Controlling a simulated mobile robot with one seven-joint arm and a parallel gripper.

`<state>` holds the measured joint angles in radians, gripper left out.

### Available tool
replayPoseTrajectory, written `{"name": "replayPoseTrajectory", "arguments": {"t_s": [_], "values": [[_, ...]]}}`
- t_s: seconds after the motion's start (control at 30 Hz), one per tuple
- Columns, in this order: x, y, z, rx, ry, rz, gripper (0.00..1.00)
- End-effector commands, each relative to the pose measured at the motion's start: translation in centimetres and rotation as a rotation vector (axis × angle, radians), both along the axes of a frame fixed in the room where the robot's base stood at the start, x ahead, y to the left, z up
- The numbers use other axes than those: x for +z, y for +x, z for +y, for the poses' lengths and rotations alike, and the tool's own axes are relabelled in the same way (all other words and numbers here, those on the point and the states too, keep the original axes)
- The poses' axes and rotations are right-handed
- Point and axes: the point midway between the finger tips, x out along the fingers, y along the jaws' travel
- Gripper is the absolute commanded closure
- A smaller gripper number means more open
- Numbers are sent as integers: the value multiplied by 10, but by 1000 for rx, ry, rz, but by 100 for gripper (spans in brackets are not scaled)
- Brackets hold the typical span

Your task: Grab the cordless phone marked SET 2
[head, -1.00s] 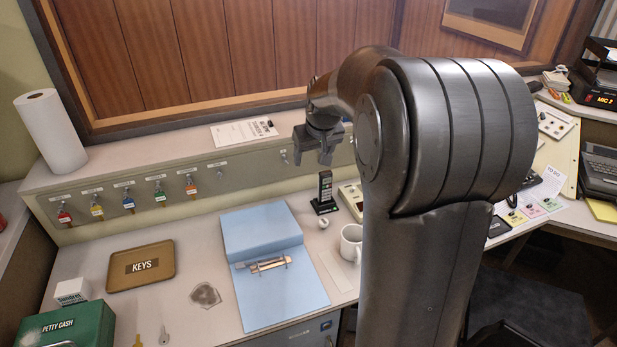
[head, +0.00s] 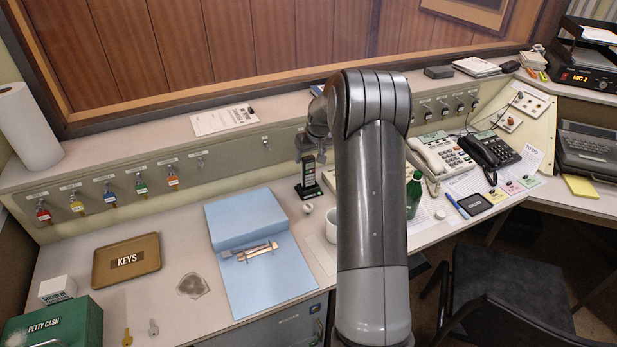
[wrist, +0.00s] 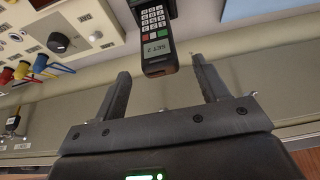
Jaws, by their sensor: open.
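The cordless phone marked SET 2 (wrist: 155,42) is dark with a light keypad. In the head view the phone (head: 309,172) stands upright in a black cradle on the desk, below the key ledge. My gripper (head: 312,145) is close above and behind it, partly hidden by my arm. In the wrist view my gripper (wrist: 160,70) is open, with the phone's end showing between and just beyond the two fingertips. No finger contact is visible.
A blue binder (head: 245,222) lies left of the phone. A white mug (head: 332,225) is in front, partly behind my arm. A green bottle (head: 413,195) and desk phones (head: 442,155) stand to the right. A panel with knobs and coloured plugs (wrist: 50,45) is in the wrist view.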

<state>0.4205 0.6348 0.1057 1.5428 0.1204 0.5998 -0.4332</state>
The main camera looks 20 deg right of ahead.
Motion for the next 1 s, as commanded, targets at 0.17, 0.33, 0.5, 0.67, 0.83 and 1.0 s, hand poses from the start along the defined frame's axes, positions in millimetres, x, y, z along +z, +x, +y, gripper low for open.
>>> {"name": "replayPoseTrajectory", "arguments": {"t_s": [0.17, 0.33, 0.5, 0.67, 0.83, 1.0], "values": [[-13, 6, 0, 0, 0, 1, 33], [-34, 17, 0, 0, 1, 1, 33], [-49, 24, 0, 1, 0, 0, 33], [-50, 25, 0, 0, 0, -1, 33], [-50, 24, 0, 0, 0, -1, 38], [-50, 24, 0, 0, 0, -1, 52]]}}
